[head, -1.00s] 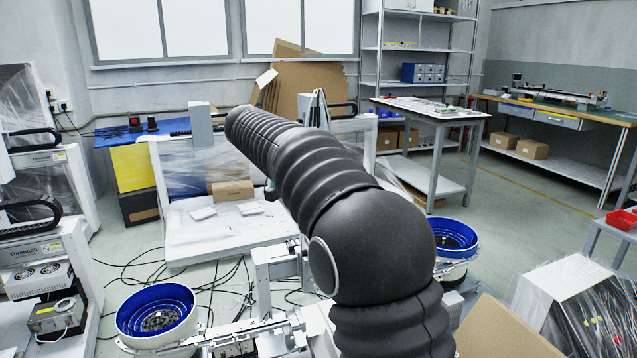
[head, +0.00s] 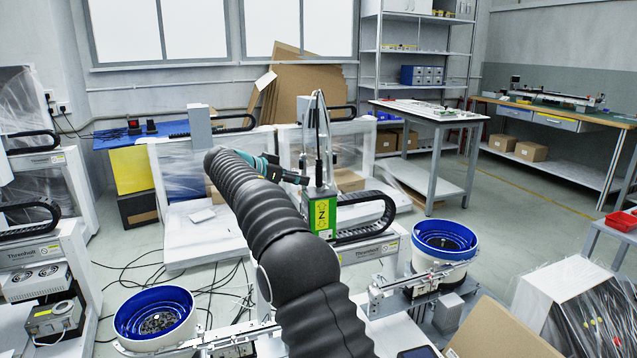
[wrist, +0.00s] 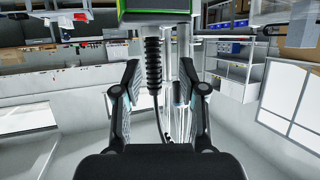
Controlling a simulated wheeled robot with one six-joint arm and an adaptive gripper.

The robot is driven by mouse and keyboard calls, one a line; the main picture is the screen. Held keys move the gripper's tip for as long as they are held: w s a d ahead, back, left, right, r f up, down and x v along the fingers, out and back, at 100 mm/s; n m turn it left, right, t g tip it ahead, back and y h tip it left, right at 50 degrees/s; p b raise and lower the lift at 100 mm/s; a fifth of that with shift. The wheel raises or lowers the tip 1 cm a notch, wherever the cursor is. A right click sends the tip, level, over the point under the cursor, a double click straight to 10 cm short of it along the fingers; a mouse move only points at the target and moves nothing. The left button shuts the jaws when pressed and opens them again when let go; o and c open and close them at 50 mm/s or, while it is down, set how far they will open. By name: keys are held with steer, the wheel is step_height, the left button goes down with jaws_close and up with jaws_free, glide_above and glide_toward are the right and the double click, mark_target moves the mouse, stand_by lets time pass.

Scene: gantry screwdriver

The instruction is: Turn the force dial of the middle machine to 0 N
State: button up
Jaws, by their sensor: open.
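The middle machine carries a green and grey unit marked Z (head: 322,215), with a black cable and thin uprights rising from its top. My gripper (head: 300,178) is just left of this unit's top in the head view, seen partly edge-on. In the wrist view the scene is upside down, and the unit's green-edged end (wrist: 155,12) is at the top. My gripper (wrist: 160,72) is open there, with a black ribbed cable sleeve (wrist: 153,65) and a grey upright (wrist: 186,60) showing between or behind its fingers. Contact cannot be told. I cannot make out the force dial.
A blue-lined feeder bowl (head: 445,240) stands right of my arm and another (head: 155,315) at the lower left. A black cable chain (head: 368,215) curves beside the green unit. A cardboard sheet (head: 500,330) leans at the lower right. Open floor lies beyond on the right.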

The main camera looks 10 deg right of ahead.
mark_target(322, 183)
steer(key=x, duration=0.8)
steer(key=shift+w+d+f+p, duration=0.15)
steer(key=shift+d+p, duration=0.15)
steer(key=shift+p, duration=0.1)
jaws_close()
